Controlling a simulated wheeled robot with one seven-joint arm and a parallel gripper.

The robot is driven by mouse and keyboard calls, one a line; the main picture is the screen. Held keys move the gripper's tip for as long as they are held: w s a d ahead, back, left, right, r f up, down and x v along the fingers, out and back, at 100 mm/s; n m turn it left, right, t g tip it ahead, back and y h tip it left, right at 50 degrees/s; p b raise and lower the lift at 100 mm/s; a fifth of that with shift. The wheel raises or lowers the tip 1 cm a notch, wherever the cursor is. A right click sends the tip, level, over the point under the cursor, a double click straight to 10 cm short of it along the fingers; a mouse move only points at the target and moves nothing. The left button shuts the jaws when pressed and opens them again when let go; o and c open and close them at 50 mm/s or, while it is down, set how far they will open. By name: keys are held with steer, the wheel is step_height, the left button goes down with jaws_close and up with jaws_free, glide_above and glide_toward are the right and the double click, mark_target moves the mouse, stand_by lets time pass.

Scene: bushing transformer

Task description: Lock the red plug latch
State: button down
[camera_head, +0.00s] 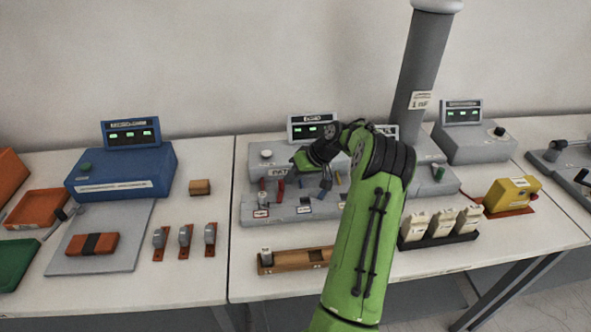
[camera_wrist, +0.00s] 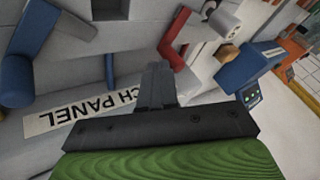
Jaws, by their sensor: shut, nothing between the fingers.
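The red plug latch (camera_wrist: 176,45) shows in the wrist view as a bent red bar on the grey patch panel (camera_wrist: 205,52). My gripper (camera_wrist: 158,70) is shut and empty, with its fingertips close to the lower part of the red bar; I cannot tell whether they touch. In the head view my gripper (camera_head: 299,160) is over the back of the panel, and the red latch (camera_head: 279,192) is in front of it, to the left. A blue lever (camera_wrist: 30,42) and a thin blue piece (camera_wrist: 109,70) are left of the fingers in the wrist view.
A white label (camera_wrist: 75,112) reading "CH PANEL" is partly covered by my gripper. A wooden block holder (camera_head: 295,260) lies in front of the panel. A grey column (camera_head: 425,65) rises to its right. A blue device (camera_head: 122,170) stands at left.

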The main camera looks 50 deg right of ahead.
steer(key=shift+w+r+n+y+p, duration=0.15)
steer(key=shift+w+n+y+p, duration=0.2)
steer(key=shift+n+p, duration=0.25)
steer(key=shift+a+b, duration=0.1)
steer(key=shift+b, duration=0.2)
steer(key=shift+s, duration=0.15)
steer(key=shift+s+a+b, duration=0.25)
steer(key=shift+s+b, duration=0.2)
steer(key=shift+s, duration=0.2)
